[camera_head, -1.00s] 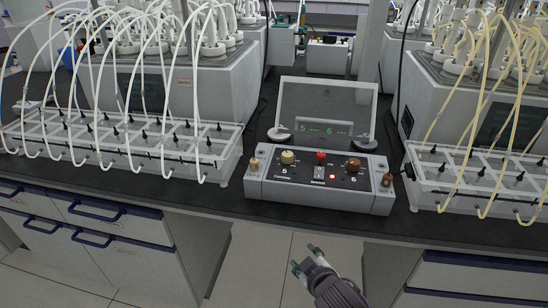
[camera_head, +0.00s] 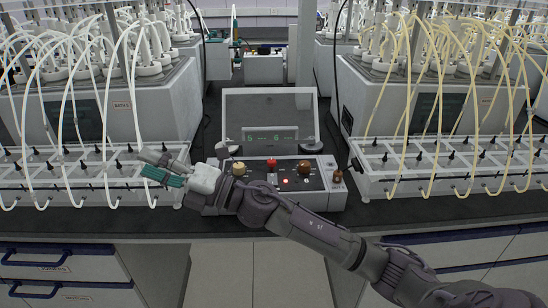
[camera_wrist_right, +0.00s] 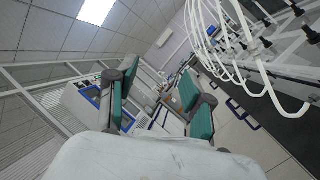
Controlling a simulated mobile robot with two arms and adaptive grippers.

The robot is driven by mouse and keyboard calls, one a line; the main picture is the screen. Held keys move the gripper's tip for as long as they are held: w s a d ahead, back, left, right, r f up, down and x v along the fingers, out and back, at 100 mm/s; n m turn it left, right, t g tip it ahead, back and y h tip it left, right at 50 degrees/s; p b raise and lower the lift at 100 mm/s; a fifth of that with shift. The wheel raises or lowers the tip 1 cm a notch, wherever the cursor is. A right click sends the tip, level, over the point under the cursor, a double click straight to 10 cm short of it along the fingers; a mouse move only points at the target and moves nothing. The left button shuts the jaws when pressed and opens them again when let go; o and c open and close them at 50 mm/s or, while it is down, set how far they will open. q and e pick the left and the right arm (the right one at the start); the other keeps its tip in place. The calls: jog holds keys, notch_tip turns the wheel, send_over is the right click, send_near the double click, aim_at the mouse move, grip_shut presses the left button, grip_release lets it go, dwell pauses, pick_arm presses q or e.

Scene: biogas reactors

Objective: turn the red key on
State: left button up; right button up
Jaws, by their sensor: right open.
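The control box (camera_head: 326,199) stands on the dark bench, with a tilted display panel (camera_head: 233,108) behind it reading 5 and 6. The red key (camera_head: 271,165) is a small red knob at the top middle of the box, between a yellowish knob (camera_head: 239,168) and a brown knob (camera_head: 304,168). My right gripper (camera_head: 160,172) is open and empty, left of the box and away from the key. Its two green-padded fingers (camera_wrist_right: 157,102) stand apart in the right wrist view. My right arm hides much of the box's front.
White reactor trays with tubes stand left (camera_head: 92,187) and right (camera_head: 440,183) of the box. Looping white tubes (camera_head: 75,130) rise close to my right gripper. Dark bench top (camera_head: 420,213) is free along the front edge.

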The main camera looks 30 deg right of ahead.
jog(key=n+g, duration=0.5)
jog(key=n, duration=0.1)
jog(key=n+g+h, duration=0.5)
jog(key=g+h, duration=0.1)
jog(key=h, duration=0.8)
send_near(273, 161)
jog(key=x, duration=0.8)
jog(key=shift+w+a+f, duration=0.1)
jog(key=shift+w+f, duration=0.1)
jog(key=shift+f, duration=0.1)
grip_shut()
